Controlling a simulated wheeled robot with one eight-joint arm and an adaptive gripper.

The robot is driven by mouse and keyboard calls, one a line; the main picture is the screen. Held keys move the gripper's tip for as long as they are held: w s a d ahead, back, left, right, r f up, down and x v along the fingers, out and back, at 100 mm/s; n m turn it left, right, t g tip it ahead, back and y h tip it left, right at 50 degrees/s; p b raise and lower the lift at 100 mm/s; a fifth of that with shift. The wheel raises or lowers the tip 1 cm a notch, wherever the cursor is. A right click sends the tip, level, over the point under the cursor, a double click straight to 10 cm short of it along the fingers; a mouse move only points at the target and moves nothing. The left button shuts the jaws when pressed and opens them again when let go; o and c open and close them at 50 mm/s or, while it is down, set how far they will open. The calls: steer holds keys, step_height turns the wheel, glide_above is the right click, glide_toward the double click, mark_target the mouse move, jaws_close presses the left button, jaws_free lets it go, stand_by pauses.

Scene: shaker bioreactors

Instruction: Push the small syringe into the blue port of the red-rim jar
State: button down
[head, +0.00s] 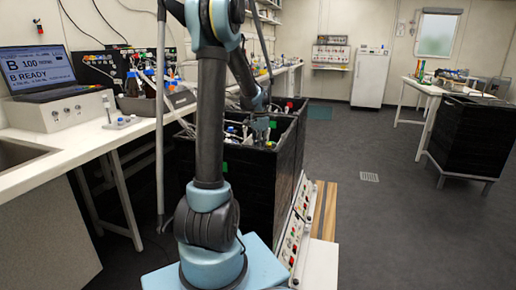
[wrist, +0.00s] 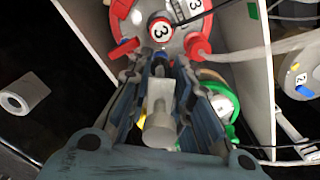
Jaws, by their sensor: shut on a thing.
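My gripper (wrist: 160,72) is shut on the small syringe (wrist: 159,108), whose pale barrel and round plunger end face the wrist camera. The red-rim jar (wrist: 180,45) lies just beyond the fingertips at the top of the wrist view, with "3" labels on it. A bit of blue, likely the blue port (wrist: 160,56), shows in line with the syringe's front end. The fingers partly hide this spot, and I cannot tell whether the tip touches or enters it. In the head view my gripper (head: 261,130) is down at the open top of a black box; the jar cannot be made out there.
A green-rim jar (wrist: 222,108) sits close to the right finger. Another jar (wrist: 302,78) with a blue port stands farther right, beyond a pale wall. Grey tubes and dark cables cross nearby. In the head view, the black box (head: 240,185) stands beside the white bench (head: 60,150).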

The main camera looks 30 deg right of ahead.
steer(key=shift+f, duration=0.2)
steer(key=c, duration=1.4)
jaws_free()
steer(key=shift+o, duration=0.2)
steer(key=shift+r, duration=0.1)
step_height(320, 180, up, 12)
steer(key=shift+f, duration=0.15)
